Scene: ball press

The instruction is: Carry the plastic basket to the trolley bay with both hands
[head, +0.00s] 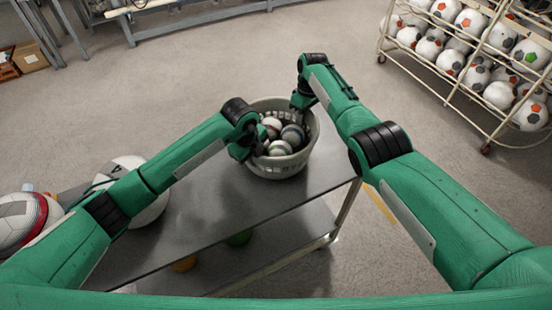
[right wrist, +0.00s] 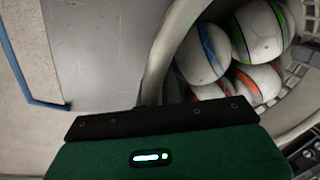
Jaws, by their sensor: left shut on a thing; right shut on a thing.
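The light grey plastic basket (head: 282,168) is over the far end of a grey metal table (head: 215,205), with several white balls (head: 279,148) in it. I cannot tell whether its base touches the table. My left gripper (head: 246,148) is shut on the basket's left rim. My right gripper (head: 301,101) is shut on its far right rim; the fingertips are partly hidden. In the right wrist view the basket's rim (right wrist: 163,55) curves up from my gripper, beside balls with blue, green and orange marks (right wrist: 203,53). I cannot pick out the trolley bay for sure.
A wheeled wire rack (head: 452,80) full of balls stands at the top right. Large balls (head: 135,200) sit at the table's left. The table has a lower shelf (head: 270,245). A grey bench (head: 195,18) is at the back; open floor lies between.

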